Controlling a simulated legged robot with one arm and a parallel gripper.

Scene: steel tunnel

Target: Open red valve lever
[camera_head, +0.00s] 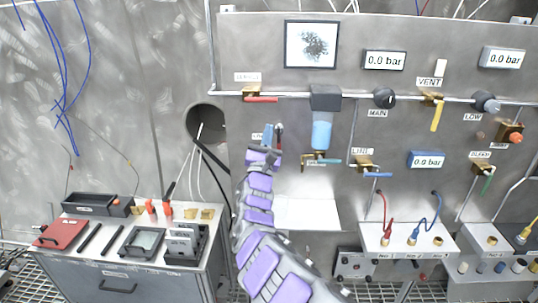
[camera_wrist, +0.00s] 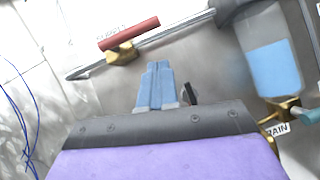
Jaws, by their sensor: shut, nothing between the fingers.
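The red valve lever (camera_head: 262,99) lies about level along the pipe on the panel, on a brass valve body (camera_head: 251,90) at the upper left. In the wrist view the red lever (camera_wrist: 130,33) appears slightly tilted at upper left, above the brass body (camera_wrist: 122,55). My gripper (camera_head: 268,129) is below the lever in the head view, with blue fingers together. In the wrist view the fingertips (camera_wrist: 158,65) are shut and empty, pointing toward the pipe, to the right of and below the lever, with no visible contact. A small dark part (camera_wrist: 188,93) is partly hidden beside the fingers.
A filter with a blue bowl (camera_head: 321,132) hangs right of my gripper, with a teal-handled drain valve (camera_head: 322,159) below it. Other valves with yellow, blue and green levers are farther right. A tool bench (camera_head: 118,284) stands at lower left.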

